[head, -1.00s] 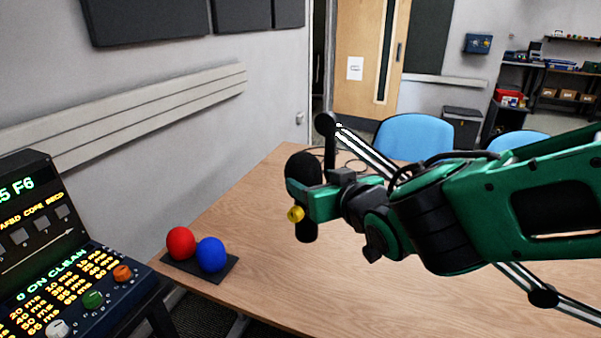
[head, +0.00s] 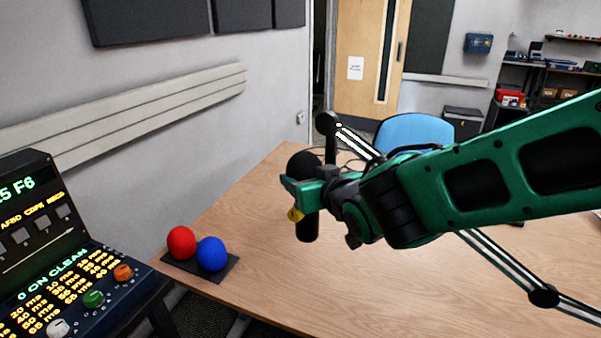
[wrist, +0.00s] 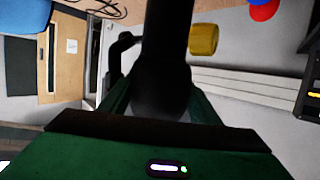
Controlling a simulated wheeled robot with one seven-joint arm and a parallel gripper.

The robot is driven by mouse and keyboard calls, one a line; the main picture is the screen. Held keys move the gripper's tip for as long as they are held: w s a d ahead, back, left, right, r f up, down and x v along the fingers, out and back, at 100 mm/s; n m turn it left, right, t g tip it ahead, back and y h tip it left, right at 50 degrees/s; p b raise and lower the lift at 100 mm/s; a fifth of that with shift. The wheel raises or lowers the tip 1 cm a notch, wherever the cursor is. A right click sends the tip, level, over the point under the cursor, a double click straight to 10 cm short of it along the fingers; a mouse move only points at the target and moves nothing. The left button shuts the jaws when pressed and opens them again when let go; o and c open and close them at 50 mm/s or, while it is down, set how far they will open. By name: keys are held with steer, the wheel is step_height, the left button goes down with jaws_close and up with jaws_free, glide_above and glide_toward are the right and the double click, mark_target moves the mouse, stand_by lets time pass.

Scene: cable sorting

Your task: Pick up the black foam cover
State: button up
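The black foam cover (head: 303,161) sits on top of the upright black microphone (head: 308,228) on the far part of the table, with a yellow part (head: 295,215) on its side. My gripper (head: 300,190) is at the lower part of the foam; one green finger crosses in front of it and hides part of it. In the wrist view, the foam (wrist: 160,88) is between the two spread fingers of my gripper (wrist: 160,100), with the microphone body above it in the picture. The fingers are apart around the foam; I cannot see whether they touch it.
A black jointed microphone arm (head: 327,125) stands right behind the foam. Red (head: 181,243) and blue (head: 212,254) foam balls sit on a dark pad at the table's left edge. A lit console (head: 75,270) stands at left. The table (head: 260,290) in front is clear.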

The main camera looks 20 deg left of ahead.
mark_target(310, 168)
steer(key=shift+r, duration=0.1)
steer(key=shift+r, duration=1.4)
steer(key=shift+d+f+t, duration=0.1)
steer(key=shift+f+t, duration=0.1)
steer(key=shift+t, duration=0.1)
steer(key=shift+s+d+t+y, duration=0.2)
steer(key=shift+t+y, duration=0.2)
steer(key=shift+y, duration=0.2)
steer(key=shift+s+d+t+y, duration=0.1)
steer(key=shift+s+t+y, duration=0.05)
steer(key=shift+t+y, duration=0.3)
